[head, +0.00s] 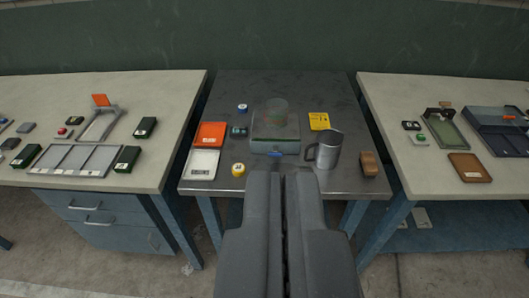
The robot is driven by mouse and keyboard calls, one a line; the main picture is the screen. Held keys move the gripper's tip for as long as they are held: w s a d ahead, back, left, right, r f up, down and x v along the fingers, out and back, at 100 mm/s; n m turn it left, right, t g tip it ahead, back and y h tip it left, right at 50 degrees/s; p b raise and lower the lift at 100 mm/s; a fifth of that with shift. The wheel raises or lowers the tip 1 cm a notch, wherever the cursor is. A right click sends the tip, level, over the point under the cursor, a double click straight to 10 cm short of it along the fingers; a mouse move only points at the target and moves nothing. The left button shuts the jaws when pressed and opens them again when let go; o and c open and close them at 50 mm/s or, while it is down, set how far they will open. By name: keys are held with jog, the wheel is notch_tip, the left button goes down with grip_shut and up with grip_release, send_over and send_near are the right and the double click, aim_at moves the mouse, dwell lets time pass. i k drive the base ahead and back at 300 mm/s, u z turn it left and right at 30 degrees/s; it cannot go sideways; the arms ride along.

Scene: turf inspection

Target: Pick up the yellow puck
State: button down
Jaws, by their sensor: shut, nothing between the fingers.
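The yellow puck (238,169) is small and round with a pale label on top. It lies on the dark metal table (340,90) near the front edge, just right of a white scale-like tray. My gripper (282,172) is dark grey and shut, with nothing visible between its fingers. It points forward at the table's front edge, to the right of the puck and apart from it. The puck is in full view.
Behind the puck stand a green-grey box with a clear jar (277,112), a blue puck (242,108) and an orange tray (211,134). A metal mug (328,150) and brown block (369,163) stand right. Pale benches (150,90) flank the table, separated by gaps.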

aim_at(239, 170)
jog(key=k, duration=0.6)
jog(key=u, duration=0.5)
jog(key=i, duration=1.4)
jog(key=u, duration=0.05)
